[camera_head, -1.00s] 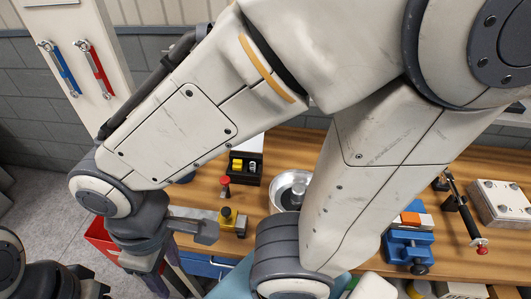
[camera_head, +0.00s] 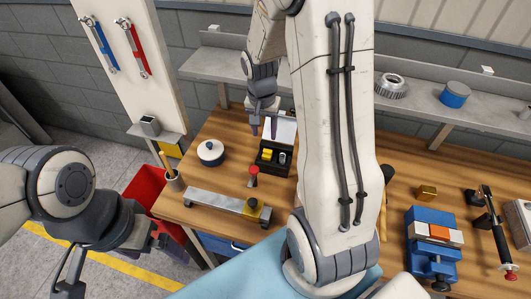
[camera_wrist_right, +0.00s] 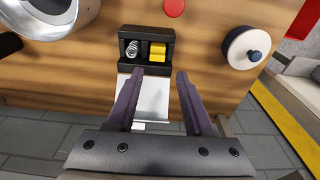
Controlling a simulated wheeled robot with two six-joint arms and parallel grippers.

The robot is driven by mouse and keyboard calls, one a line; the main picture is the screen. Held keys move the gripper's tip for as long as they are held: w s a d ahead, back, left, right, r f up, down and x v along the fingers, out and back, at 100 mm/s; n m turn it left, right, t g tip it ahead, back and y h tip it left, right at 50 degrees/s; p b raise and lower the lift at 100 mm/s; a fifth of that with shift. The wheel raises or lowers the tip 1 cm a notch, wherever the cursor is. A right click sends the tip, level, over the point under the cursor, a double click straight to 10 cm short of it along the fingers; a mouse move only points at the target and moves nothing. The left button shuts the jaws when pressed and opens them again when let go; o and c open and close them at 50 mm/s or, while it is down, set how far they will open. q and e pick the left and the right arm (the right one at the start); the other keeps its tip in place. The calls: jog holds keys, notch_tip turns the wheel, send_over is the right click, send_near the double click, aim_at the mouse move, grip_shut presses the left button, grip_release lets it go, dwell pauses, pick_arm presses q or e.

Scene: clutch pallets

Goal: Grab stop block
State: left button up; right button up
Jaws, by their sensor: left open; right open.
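A small yellow block (camera_head: 266,155), possibly the stop block, sits in an open black box (camera_head: 262,171) on the bench. In the right wrist view the yellow block (camera_wrist_right: 158,51) lies beside a coil spring (camera_wrist_right: 132,48). My right gripper (camera_head: 263,133) is open and empty behind the box. In its wrist view, the gripper (camera_wrist_right: 158,80) has spread fingers over the box's pale lid (camera_wrist_right: 152,100), with the block ahead of the fingertips. My left gripper (camera_head: 112,265) is open and empty, left of the bench.
My right arm hides the bench's middle.

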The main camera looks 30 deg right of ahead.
send_over(267, 152)
jog(key=f, duration=0.2)
jog(key=a+f, duration=0.1)
jog(key=f, duration=0.1)
jog(key=shift+s+f+p, duration=0.2)
jog(key=shift+f+p, duration=0.05)
jog(key=shift+p, duration=0.05)
jog(key=shift+d+f+p, duration=0.15)
jog(key=shift+f+p, duration=0.2)
jog(key=shift+f, duration=0.2)
jog(key=f, duration=0.3)
jog(key=shift+w+d+f+p, duration=0.1)
jog(key=shift+d+f+p, duration=0.1)
jog(key=shift+d+p, duration=0.15)
jog(key=shift+w+f, duration=0.1)
jog(key=shift+f, duration=0.35)
grip_shut()
